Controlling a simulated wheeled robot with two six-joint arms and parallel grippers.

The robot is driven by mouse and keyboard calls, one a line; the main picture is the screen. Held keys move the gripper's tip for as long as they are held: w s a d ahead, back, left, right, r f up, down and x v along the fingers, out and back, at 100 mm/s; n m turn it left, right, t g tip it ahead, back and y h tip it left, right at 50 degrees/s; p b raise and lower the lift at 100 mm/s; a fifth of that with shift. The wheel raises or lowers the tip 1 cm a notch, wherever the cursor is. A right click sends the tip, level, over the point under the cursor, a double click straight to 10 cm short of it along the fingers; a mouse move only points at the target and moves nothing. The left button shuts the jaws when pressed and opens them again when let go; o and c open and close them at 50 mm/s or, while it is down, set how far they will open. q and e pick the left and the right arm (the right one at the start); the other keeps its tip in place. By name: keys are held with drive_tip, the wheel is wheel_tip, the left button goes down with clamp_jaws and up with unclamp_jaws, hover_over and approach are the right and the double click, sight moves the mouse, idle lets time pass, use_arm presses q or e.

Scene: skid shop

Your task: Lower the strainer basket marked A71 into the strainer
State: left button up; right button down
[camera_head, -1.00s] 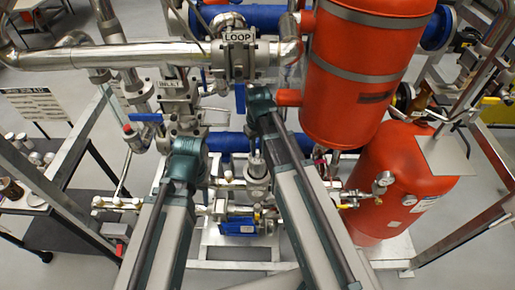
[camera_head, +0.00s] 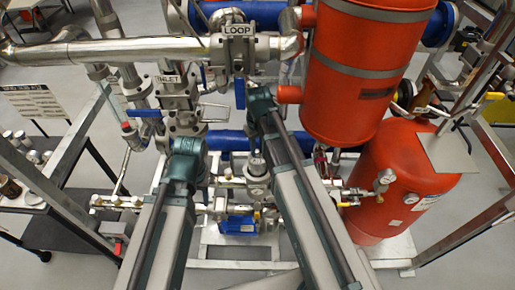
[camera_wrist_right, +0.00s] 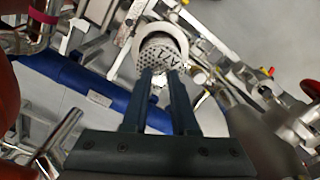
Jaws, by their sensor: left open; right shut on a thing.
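The strainer basket marked A71 (camera_wrist_right: 168,52) is a perforated metal cylinder in the right wrist view, just past my right gripper's fingertips. My right gripper (camera_wrist_right: 166,82) is shut on its near end. A pale round rim, apparently the strainer (camera_wrist_right: 143,36), shows around the basket; I cannot tell how far the basket is inside it. In the head view the strainer (camera_head: 257,188) stands low in the middle, just left of my right arm, with a dark part at its top. My left arm ends left of it, and its fingers do not show.
A pipe marked LOOP (camera_head: 150,52) runs across the top left. An INLET valve (camera_head: 181,105) stands behind my left arm. An orange tank (camera_head: 350,85) is close on the right of my right arm, with a red tank (camera_head: 405,165) below.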

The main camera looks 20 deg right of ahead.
sight(258, 159)
drive_tip(key=shift+f+b, duration=0.6)
drive_tip(key=shift+f, duration=0.1)
drive_tip(key=shift+f+b, duration=0.6)
drive_tip(key=shift+f, duration=0.15)
idle(0.5)
drive_tip(key=shift+f+b, duration=0.65)
drive_tip(key=shift+b, duration=0.15)
drive_tip(key=shift+f, duration=0.15)
drive_tip(key=shift+f+b, duration=0.65)
drive_tip(key=shift+b, duration=0.15)
drive_tip(key=shift+f, duration=0.1)
